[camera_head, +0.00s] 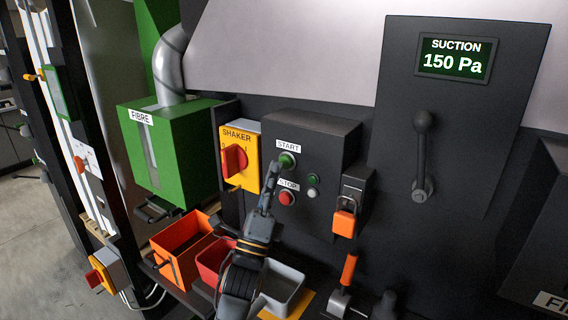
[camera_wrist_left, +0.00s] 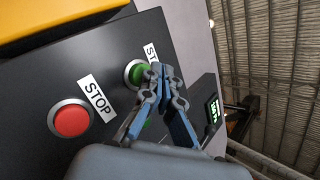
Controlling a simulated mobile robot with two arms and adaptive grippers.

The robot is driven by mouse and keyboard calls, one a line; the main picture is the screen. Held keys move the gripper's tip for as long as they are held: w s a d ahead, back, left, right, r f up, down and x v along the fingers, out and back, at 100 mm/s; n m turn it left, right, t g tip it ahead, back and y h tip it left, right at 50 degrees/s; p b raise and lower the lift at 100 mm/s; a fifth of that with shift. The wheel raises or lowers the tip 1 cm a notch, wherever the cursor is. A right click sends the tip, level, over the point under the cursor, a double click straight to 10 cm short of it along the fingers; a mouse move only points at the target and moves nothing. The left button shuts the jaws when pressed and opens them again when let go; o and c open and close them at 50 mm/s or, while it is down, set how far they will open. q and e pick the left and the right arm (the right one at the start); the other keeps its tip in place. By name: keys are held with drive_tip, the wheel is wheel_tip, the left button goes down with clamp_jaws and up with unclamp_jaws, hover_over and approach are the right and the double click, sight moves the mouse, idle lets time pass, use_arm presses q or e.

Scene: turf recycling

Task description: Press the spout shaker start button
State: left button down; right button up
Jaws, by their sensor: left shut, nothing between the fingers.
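The green start button (camera_head: 288,159) sits under a START label on a dark control box (camera_head: 330,133), beside the yellow SHAKER switch (camera_head: 238,158). It also shows in the left wrist view (camera_wrist_left: 132,74), partly covered by my fingers. My left gripper (camera_head: 273,166) is shut and empty, with its tips at the start button. In the left wrist view the shut fingertips (camera_wrist_left: 162,70) overlap the button's edge. I cannot tell whether they touch or press it. The red stop button (camera_head: 286,198) is below and also shows in the left wrist view (camera_wrist_left: 71,120). My right gripper is not seen.
A small green light (camera_head: 313,180) is right of the buttons. An orange padlock (camera_head: 344,222) hangs at the box's right side. Orange (camera_head: 172,238), red (camera_head: 206,262) and grey (camera_head: 287,283) bins stand below. The suction panel (camera_head: 480,120) reads 150 Pa.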

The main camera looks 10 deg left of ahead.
use_arm(q)
drive_tip(key=shift+w, duration=0.15)
drive_tip(key=shift+w+d+b, duration=0.15)
drive_tip(key=shift+w+b, duration=0.15)
drive_tip(key=shift+b, duration=0.05)
drive_tip(key=shift+w+d+b, duration=0.15)
drive_tip(key=shift+w+b, duration=0.25)
drive_tip(key=shift+w, duration=0.05)
idle(0.9)
drive_tip(key=shift+s, duration=0.1)
drive_tip(key=shift+s+a+p, duration=0.3)
drive_tip(key=shift+s, duration=0.5)
drive_tip(key=s, duration=0.1)
drive_tip(key=s+a+p, duration=0.1)
drive_tip(key=s, duration=0.2)
drive_tip(key=shift+s+a, duration=0.35)
